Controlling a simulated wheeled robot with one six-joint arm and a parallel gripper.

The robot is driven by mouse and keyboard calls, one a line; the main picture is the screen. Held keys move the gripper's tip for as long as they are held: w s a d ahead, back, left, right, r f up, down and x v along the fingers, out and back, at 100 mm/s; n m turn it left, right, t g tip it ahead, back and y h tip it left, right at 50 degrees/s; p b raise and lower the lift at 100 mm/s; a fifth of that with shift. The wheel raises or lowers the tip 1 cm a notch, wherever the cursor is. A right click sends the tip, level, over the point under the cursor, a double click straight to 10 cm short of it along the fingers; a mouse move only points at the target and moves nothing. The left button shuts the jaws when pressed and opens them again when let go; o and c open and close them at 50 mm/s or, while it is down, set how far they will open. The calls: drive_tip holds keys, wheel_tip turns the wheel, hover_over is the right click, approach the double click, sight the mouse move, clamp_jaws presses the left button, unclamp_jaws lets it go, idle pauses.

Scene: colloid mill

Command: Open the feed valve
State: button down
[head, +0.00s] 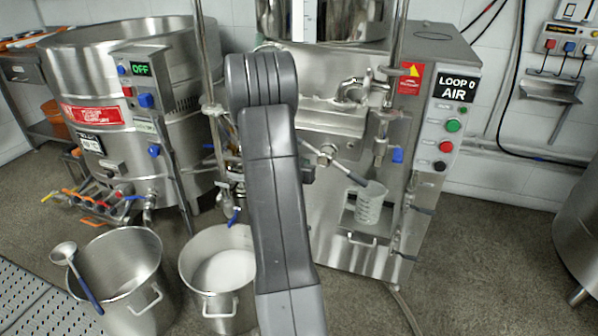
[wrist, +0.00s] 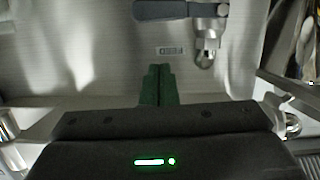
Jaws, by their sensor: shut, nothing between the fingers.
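In the wrist view my gripper (wrist: 158,84) has its two green fingers together, with nothing between them. Beyond the fingertips, a dark grey-blue lever handle (wrist: 180,10) lies sideways near the top edge. It meets a metal valve fitting (wrist: 207,40) at upper right, in front of a brushed steel panel. The fingertips are apart from both. A small label plate (wrist: 170,50) is on the panel. I cannot tell for sure whether this is the feed valve. In the head view my arm covers the middle of the mill (head: 345,225) and hides my gripper.
The mill's control panel (head: 446,120) reads "LOOP 0 AIR". A measuring jug (head: 370,205) is at the mill's front. A steel kettle (head: 120,60) stands at left. Two pots, one empty (head: 115,265) and one with white contents (head: 220,270), stand before it.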

drive_tip(key=shift+s+f+b, duration=0.2)
drive_tip(key=shift+f+b, duration=0.2)
drive_tip(key=shift+f, duration=1.4)
drive_tip(key=shift+f, duration=0.1)
drive_tip(key=shift+f+m+b, duration=0.15)
drive_tip(key=shift+m+b, duration=0.15)
drive_tip(key=shift+b, duration=0.25)
